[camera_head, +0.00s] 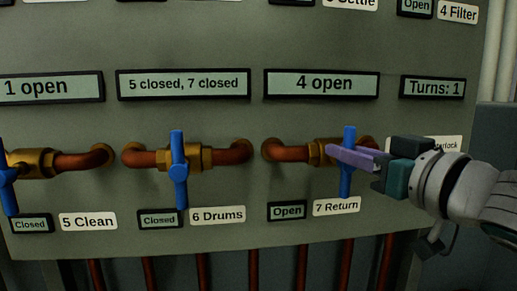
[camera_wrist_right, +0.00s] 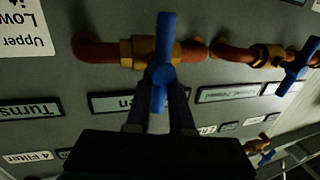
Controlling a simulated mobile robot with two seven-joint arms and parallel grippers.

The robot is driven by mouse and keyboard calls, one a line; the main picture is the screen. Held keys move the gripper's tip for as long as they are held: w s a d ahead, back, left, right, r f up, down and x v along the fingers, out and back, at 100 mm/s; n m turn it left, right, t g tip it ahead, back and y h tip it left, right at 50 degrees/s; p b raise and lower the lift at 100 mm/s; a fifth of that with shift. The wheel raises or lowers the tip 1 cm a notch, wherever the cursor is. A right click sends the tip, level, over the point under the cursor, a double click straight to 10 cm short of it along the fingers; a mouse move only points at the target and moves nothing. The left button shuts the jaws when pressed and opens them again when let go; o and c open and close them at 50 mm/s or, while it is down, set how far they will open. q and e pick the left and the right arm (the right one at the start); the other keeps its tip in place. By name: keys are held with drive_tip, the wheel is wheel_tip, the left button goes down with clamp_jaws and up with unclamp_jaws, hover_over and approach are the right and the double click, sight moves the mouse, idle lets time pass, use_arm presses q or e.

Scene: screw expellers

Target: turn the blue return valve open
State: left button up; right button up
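The blue return valve handle (camera_head: 348,162) stands upright on a brass body and copper pipe, above the label "7 Return" (camera_head: 336,206). The small display beside that label reads "Open" (camera_head: 287,211). My right gripper (camera_head: 352,157) reaches it from the right, with a purple finger across the handle's middle. In the right wrist view the blue handle (camera_wrist_right: 162,68) sits between my two dark fingers (camera_wrist_right: 161,98), which are close on both sides, so the gripper looks shut on it. The far finger is hidden in the head view. My left gripper is not in view.
To the left are the "6 Drums" blue valve (camera_head: 179,170) and the "5 Clean" blue valve (camera_head: 7,178), both marked "Closed". Displays above read "5 closed, 7 closed" (camera_head: 183,84), "4 open" (camera_head: 322,84) and "Turns: 1" (camera_head: 434,88). Copper pipes run below the panel.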

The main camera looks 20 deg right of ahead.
clamp_jaws()
